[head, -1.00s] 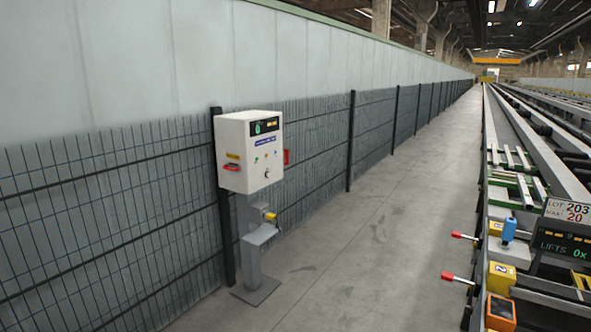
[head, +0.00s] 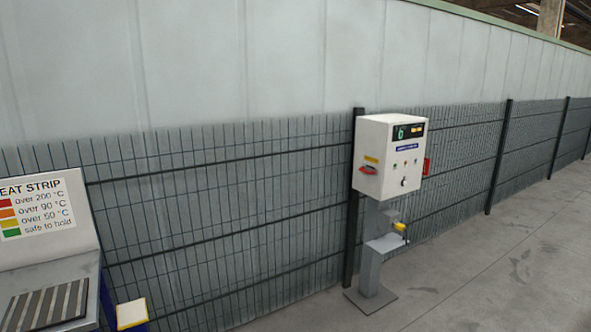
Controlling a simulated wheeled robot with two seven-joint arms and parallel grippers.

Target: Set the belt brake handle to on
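A white control box (head: 402,172) stands on a grey pedestal (head: 369,264) in front of the fence, right of the middle of the head view. Its left side has a red handle-like part (head: 369,170) under a small yellow label. A red part (head: 426,167) sticks out on its right side. The front has a dark display reading 6 and a few small buttons. A yellow-tipped part (head: 400,226) sits on the pedestal below. No part is readably marked as the belt brake handle. Neither of my grippers is in view.
A sloped panel (head: 75,248) with a "heat strip" temperature chart stands at the left, with a striped dark pad below. A mesh fence (head: 250,220) runs behind. The floor (head: 500,275) at right is clear.

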